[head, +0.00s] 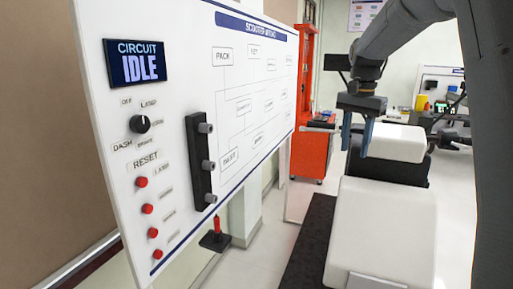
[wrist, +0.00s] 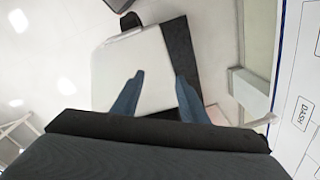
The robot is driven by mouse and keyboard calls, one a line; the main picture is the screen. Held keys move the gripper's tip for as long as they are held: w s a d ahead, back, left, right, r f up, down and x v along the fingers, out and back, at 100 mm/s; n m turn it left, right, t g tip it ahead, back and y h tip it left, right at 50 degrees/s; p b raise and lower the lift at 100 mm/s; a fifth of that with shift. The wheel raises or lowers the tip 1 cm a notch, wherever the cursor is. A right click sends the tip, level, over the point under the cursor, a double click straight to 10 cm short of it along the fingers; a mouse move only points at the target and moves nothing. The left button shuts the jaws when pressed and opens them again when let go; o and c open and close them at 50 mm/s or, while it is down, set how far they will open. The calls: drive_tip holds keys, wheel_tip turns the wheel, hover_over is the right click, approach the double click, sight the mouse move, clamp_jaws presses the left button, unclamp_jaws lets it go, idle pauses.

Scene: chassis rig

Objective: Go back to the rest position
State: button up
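My gripper (head: 356,150) hangs at the end of my raised arm in the head view, with its blue fingers pointing down. In the wrist view the two fingers (wrist: 159,76) stand apart with nothing between them, so the gripper is open and empty. It is to the right of the white panel board (head: 226,110) and apart from it. In the head view it appears above and in front of the white padded blocks (head: 385,225). A white block top (wrist: 160,55) lies below the fingers in the wrist view.
The board carries an IDLE display (head: 138,64), a black knob (head: 140,124), red buttons (head: 141,182) and a black bar with grey knobs (head: 199,160). A red cabinet (head: 312,155) stands behind. A dark mat (head: 302,250) lies along the floor. Air around the gripper looks clear.

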drive_tip(key=s+a+f+n+b, duration=0.2)
drive_tip(key=s+a+f+n, duration=0.2)
drive_tip(key=s+f, duration=0.9)
drive_tip(key=s+a+f+n+t+b, duration=0.1)
drive_tip(key=s+a+f+n+b, duration=0.2)
drive_tip(key=s+f, duration=1)
drive_tip(key=a+n, duration=0.2)
drive_tip(key=shift+s+a+f+n, duration=0.2)
drive_tip(key=shift+f+n, duration=0.1)
drive_tip(key=shift+n, duration=0.1)
